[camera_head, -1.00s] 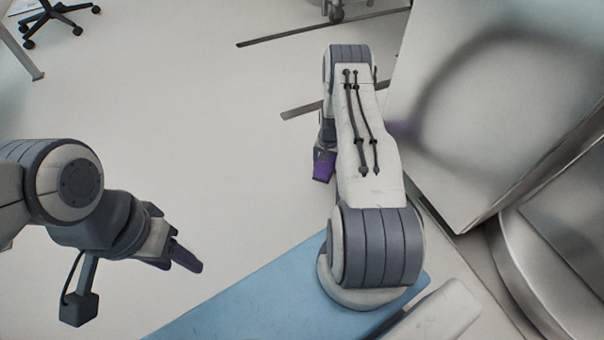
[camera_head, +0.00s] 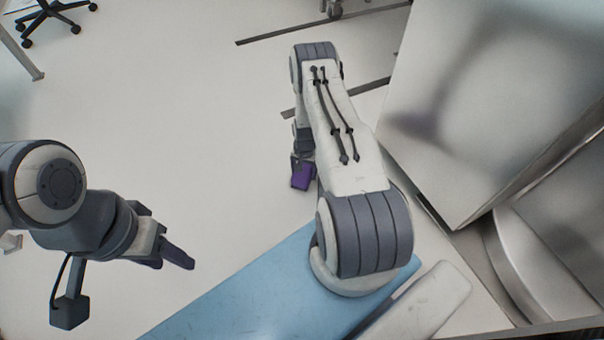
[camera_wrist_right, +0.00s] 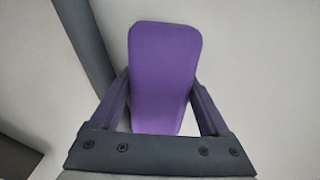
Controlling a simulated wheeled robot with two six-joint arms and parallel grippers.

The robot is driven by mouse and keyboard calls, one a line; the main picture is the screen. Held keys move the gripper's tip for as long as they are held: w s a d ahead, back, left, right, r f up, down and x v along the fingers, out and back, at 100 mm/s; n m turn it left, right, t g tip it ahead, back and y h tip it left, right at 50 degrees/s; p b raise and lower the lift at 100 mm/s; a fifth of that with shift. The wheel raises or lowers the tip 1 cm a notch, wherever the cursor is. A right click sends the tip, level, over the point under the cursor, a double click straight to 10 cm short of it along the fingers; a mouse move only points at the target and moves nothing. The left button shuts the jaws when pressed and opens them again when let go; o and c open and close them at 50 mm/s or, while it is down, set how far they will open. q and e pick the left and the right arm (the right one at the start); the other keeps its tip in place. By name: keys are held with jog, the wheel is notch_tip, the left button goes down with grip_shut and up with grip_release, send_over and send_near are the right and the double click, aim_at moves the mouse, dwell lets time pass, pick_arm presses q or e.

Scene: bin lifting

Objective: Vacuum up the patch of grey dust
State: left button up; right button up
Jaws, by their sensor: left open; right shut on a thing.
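My right gripper (camera_wrist_right: 158,100) is shut on a purple block-like thing (camera_wrist_right: 165,60), perhaps the vacuum, in the right wrist view. Its two fingers press on the thing's sides. In the head view the purple thing (camera_head: 303,174) hangs above the pale floor, just left of my right forearm, which hides most of that gripper. I cannot tell whether it touches the floor. My left gripper (camera_head: 177,258) is open and empty at lower left. I see no grey dust patch in either view.
A shiny metal cabinet (camera_head: 480,110) stands close on the right. A blue flat surface (camera_head: 230,295) lies at bottom centre. A wheeled chair (camera_head: 50,20) is at top left. Dark strips (camera_head: 290,31) cross the floor. The floor at centre left is clear.

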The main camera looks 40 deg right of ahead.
aim_at(296, 174)
jog(key=shift+w+a+r+p, duration=0.15)
jog(key=shift+a+p, duration=0.25)
jog(key=shift+a, duration=0.8)
jog(key=shift+w+a+r+p, duration=0.15)
jog(key=shift+a+p, duration=0.1)
jog(key=shift+p, duration=0.05)
jog(key=shift+d+r+p, duration=0.1)
jog(key=shift+r+p, duration=0.25)
jog(key=shift+r, duration=0.5)
notch_tip(296, 174, up, 6)
jog(key=p, duration=0.5)
jog(key=shift+f, duration=0.1)
